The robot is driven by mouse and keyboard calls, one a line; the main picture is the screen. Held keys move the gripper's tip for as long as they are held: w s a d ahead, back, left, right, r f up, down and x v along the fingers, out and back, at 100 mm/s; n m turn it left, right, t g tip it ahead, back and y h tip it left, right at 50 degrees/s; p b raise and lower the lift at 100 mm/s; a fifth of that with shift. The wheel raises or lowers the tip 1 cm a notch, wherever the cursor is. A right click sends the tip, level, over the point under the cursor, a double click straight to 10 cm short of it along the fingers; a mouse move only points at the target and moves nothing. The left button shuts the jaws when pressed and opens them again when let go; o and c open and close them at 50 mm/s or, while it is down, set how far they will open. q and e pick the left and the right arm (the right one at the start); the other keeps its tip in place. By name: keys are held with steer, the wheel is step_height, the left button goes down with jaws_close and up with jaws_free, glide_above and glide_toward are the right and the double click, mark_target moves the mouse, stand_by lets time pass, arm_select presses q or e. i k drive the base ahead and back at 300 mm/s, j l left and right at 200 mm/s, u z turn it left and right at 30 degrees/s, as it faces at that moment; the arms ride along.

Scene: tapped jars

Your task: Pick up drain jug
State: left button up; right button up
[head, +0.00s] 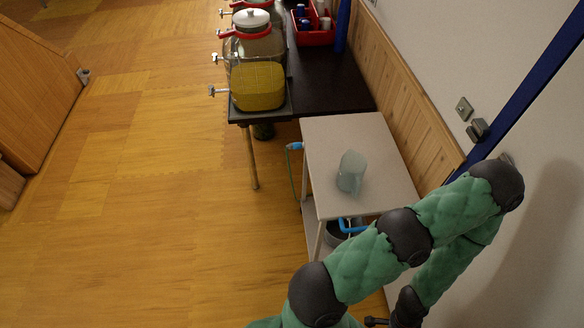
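The jug (351,172), translucent and grey-green, stands on the pale top of a small side table (325,135). It looks empty, though I cannot be sure. My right arm crosses the lower right, bends at its elbow near the wall and folds back down. Only a small dark part at the bottom edge may belong to my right gripper (376,321); its fingers cannot be made out. It is well below the jug in the picture and apart from it. My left gripper is not in view.
A dark table (335,80) behind holds tapped glass jars (257,88), one with yellow contents, and a red crate (313,28). A grey bucket (338,233) with a blue part sits under the side table.

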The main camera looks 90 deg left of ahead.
mark_target(353, 165)
steer(key=u, duration=1.95)
